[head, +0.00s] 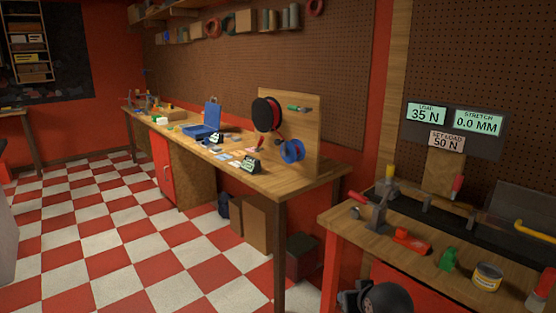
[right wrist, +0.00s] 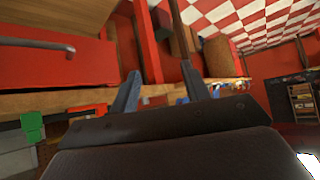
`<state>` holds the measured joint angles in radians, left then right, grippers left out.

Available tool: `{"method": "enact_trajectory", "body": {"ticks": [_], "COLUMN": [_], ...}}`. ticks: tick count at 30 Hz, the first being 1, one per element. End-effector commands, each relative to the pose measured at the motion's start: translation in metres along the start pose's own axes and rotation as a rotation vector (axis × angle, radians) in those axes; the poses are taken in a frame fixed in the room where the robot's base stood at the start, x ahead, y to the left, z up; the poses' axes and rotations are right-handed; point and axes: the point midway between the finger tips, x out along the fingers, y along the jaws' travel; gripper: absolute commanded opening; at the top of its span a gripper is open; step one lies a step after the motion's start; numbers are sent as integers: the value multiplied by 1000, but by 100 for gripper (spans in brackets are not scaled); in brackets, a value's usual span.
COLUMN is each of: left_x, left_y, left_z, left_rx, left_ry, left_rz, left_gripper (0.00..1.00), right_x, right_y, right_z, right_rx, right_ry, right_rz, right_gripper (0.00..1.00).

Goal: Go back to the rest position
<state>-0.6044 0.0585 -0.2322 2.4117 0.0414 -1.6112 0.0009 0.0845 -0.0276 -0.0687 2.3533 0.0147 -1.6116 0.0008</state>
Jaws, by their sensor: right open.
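My right gripper (right wrist: 162,85) shows in the right wrist view, its two blue-grey fingers spread apart with nothing between them. Beyond the fingers in that view are the wooden edge of a bench and red cabinet fronts. The fingertips of the right gripper cannot be made out in the head view. My left gripper is not in view.
The near-right bench (head: 335,217) bears a clamp rig, a red tool (head: 411,240), a green piece (head: 447,259) and a tin (head: 487,277). Displays (head: 478,122) hang above it. A long bench (head: 310,184) holds a spool board (head: 305,120). The checkered floor (head: 150,245) at left is clear.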

Motion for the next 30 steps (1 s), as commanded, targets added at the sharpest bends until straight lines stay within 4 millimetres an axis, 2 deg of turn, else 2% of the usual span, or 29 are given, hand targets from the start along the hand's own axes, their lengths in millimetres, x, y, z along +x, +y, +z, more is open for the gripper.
{"method": "enact_trajectory", "body": {"ticks": [1,6,15,24,30], "left_x": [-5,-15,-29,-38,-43], "left_y": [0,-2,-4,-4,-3], "left_z": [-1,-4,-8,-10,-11], "left_rx": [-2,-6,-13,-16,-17], "left_ry": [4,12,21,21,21], "left_rz": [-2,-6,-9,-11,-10], "left_gripper": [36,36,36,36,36], "right_x": [-3,-11,-30,-59,-81], "right_y": [-8,-30,-57,-70,-71], "right_z": [20,80,190,304,359], "right_rx": [-12,-43,-79,-88,-80], "right_ry": [-27,-108,-278,-477,-577], "right_rz": [-15,-57,-103,-133,-139], "right_gripper": [47,47,47,47,47]}}
